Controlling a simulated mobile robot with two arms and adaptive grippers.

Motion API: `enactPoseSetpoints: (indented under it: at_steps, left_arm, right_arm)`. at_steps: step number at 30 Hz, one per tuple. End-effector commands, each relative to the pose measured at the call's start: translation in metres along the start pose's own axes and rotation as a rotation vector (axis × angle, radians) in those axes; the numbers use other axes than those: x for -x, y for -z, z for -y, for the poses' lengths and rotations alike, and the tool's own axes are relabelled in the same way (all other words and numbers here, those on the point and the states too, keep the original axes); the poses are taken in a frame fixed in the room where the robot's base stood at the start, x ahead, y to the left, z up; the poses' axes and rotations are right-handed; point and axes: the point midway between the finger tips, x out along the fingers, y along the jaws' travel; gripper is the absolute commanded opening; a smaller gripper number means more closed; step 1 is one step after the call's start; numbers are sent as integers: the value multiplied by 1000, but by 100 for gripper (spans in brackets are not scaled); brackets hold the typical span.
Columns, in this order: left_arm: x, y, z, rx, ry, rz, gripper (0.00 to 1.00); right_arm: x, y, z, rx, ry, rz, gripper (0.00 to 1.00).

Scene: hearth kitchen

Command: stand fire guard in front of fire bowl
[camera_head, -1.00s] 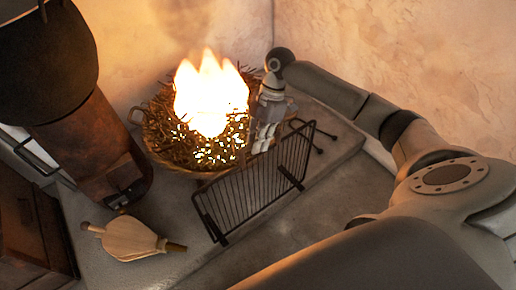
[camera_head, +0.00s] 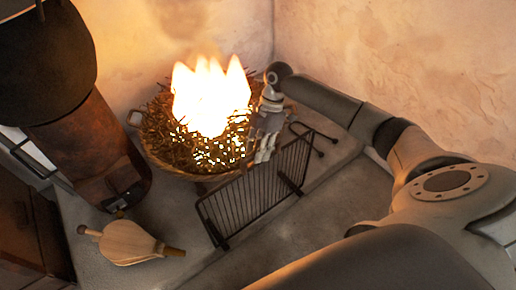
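The fire bowl (camera_head: 158,158) is a round, woven-looking bowl full of twigs with bright flames (camera_head: 208,100), at the back against the wall. The fire guard (camera_head: 250,195), a black wire-bar panel with feet, stands on the hearth slab at the bowl's front right, slanting up to the right. My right gripper (camera_head: 262,152) points down between bowl and guard, at the guard's top edge. Its fingertips overlap the top bar in the picture; whether they touch or grip it I cannot tell. My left gripper is not in view.
Wooden bellows (camera_head: 128,242) lie on the slab at the front left. A rusty brown stove-like body (camera_head: 90,150) under a dark pot (camera_head: 45,65) stands at left. Plaster walls (camera_head: 400,60) close the back and right. The slab right of the guard (camera_head: 320,205) looks clear.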

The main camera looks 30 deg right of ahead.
Motion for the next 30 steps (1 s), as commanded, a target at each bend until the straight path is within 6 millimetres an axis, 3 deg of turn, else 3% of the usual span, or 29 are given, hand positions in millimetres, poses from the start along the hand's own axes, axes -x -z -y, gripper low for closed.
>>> enactPoseSetpoints:
  at_steps: [11, 14, 18, 24, 30]
  left_arm:
    - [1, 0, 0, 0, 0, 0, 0]
    - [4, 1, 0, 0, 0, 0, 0]
    - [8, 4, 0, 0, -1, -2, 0]
    - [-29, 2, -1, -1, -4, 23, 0]
    - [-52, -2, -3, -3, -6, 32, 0]
  right_arm:
    - [4, 1, -1, 2, -6, -2, 36]
    - [14, 2, -2, 2, -7, -2, 36]
    - [41, 2, -2, 2, -10, -2, 36]
    - [82, 2, -2, 3, -9, -3, 36]
    - [112, 2, -1, 2, -6, -3, 36]
